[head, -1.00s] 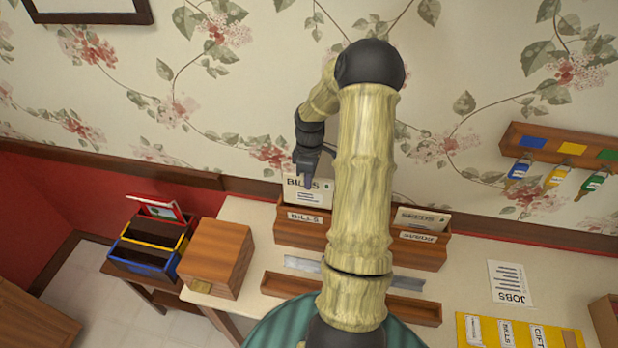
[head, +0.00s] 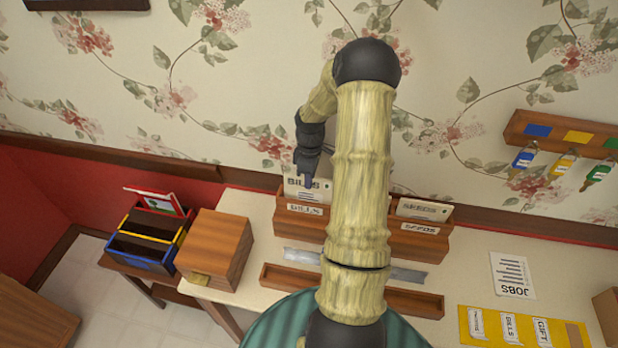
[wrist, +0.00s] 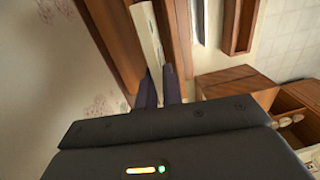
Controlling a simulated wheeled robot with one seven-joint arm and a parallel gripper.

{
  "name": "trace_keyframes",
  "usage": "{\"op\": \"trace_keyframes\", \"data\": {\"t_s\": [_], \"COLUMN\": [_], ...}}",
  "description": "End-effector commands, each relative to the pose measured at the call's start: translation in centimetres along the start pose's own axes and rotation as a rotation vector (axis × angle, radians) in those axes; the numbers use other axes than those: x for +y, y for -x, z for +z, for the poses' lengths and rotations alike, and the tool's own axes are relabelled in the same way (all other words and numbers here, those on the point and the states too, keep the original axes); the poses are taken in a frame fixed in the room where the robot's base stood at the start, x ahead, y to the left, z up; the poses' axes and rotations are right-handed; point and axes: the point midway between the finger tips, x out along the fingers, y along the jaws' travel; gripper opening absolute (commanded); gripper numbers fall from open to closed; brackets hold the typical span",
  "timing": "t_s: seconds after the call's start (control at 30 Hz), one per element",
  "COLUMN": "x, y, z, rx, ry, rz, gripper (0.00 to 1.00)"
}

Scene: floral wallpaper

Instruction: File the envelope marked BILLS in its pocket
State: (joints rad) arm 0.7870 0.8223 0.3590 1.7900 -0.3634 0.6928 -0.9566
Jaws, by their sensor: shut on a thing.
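The BILLS envelope (head: 307,190) is a white card with dark print, upright at the left pocket of the wooden letter rack (head: 288,224). Its lower part is hidden behind the rack front, which carries a BILLS label (head: 305,209). My gripper (head: 305,182) is shut on the envelope's upper edge. In the wrist view the envelope (wrist: 147,35) shows edge-on between the two fingers (wrist: 160,88). A SEEDS envelope (head: 424,210) stands in the right pocket above a SEEDS label (head: 420,228). My arm hides the middle of the rack.
A wooden box (head: 215,247) stands on the table's left. A coloured sorter (head: 148,243) is on a lower stand. A low wooden tray (head: 415,301) lies in front of the rack. A JOBS sheet (head: 512,274) and key tags (head: 558,169) are at right.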

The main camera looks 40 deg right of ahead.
Motion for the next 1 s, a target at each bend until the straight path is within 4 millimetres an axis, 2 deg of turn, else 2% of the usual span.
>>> {"op": "trace_keyframes", "data": {"t_s": [0.23, 0.3, 0.37, 0.4, 0.77, 1.0], "x": [0.0, 0.0, 0.0, 0.0, 0.0, 0.1], "y": [0.0, 0.0, 0.0, 0.0, 0.4, 3.6], "z": [0.0, 0.0, 0.0, 0.0, 0.0, 0.0], "rx": [0.0, 0.0, 0.0, 0.0, 0.0, 0.001], "ry": [0.0, 0.0, 0.0, 0.0, 0.0, -0.001], "rz": [0.0, 0.0, 0.0, 0.0, 0.001, 0.006], "gripper": [0.0, 0.19, 0.31, 0.33, 0.33, 0.33]}}
